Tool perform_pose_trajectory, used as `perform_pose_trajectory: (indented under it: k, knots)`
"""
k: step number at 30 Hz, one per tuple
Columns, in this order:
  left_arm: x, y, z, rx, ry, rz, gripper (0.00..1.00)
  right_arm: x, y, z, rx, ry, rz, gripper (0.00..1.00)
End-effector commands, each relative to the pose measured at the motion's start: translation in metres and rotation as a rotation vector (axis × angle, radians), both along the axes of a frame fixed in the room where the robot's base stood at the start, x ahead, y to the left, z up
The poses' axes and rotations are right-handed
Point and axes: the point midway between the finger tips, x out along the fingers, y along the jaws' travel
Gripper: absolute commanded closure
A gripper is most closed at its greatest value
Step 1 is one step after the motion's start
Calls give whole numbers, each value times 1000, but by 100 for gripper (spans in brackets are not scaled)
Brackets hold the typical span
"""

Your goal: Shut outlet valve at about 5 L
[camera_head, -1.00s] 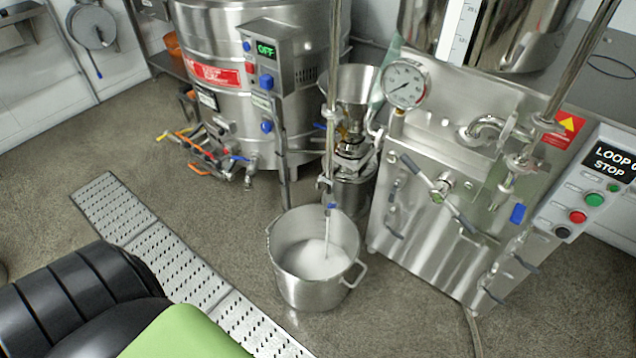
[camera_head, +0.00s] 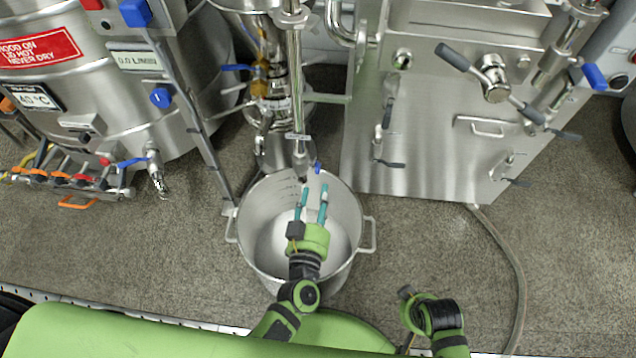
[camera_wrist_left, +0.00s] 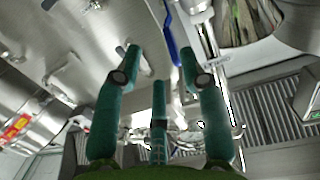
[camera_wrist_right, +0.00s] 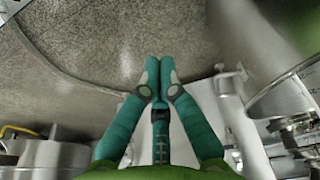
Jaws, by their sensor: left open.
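The outlet valve's blue lever (camera_head: 318,168) hangs at the lower end of a steel pipe (camera_head: 296,100) above a steel pot (camera_head: 250,225). White product (camera_head: 280,240) lies in the pot; its level against any mark cannot be read. My left gripper (camera_head: 314,190) is open and empty over the pot, its teal fingertips just below the lever. In the left wrist view, a blue lever (camera_wrist_left: 172,40) stands beyond the fingers, near the right one, apart from them as far as I see. My right gripper (camera_wrist_right: 160,62) is shut and empty, with its fingertips together.
The steel mill panel (camera_head: 440,140) with a dark-handled cross bar (camera_head: 495,78) stands to the right. A jacketed tank (camera_head: 90,80) with a drain valve (camera_head: 156,170) stands to the left. A hose (camera_head: 510,260) runs over the floor at the right.

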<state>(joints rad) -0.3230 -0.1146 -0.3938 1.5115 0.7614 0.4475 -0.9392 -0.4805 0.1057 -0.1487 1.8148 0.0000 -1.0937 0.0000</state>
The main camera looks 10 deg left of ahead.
Motion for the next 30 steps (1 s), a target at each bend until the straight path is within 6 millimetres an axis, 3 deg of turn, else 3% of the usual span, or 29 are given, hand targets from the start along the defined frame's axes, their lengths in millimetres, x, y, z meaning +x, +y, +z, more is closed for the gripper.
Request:
perform_pose_trajectory:
  k: [6,18,29,30]
  knots:
    - [16,5,15,-14,-59,51,59,6,0,9,1,-12,-2,100]
    - [71,5,15,-13,-56,48,59,10,0,38,2,-30,-5,100]
    - [77,5,15,-12,-53,47,59,10,0,43,2,-31,-6,100]
    - [77,5,15,-13,-53,47,71,10,0,43,2,-31,-6,100]
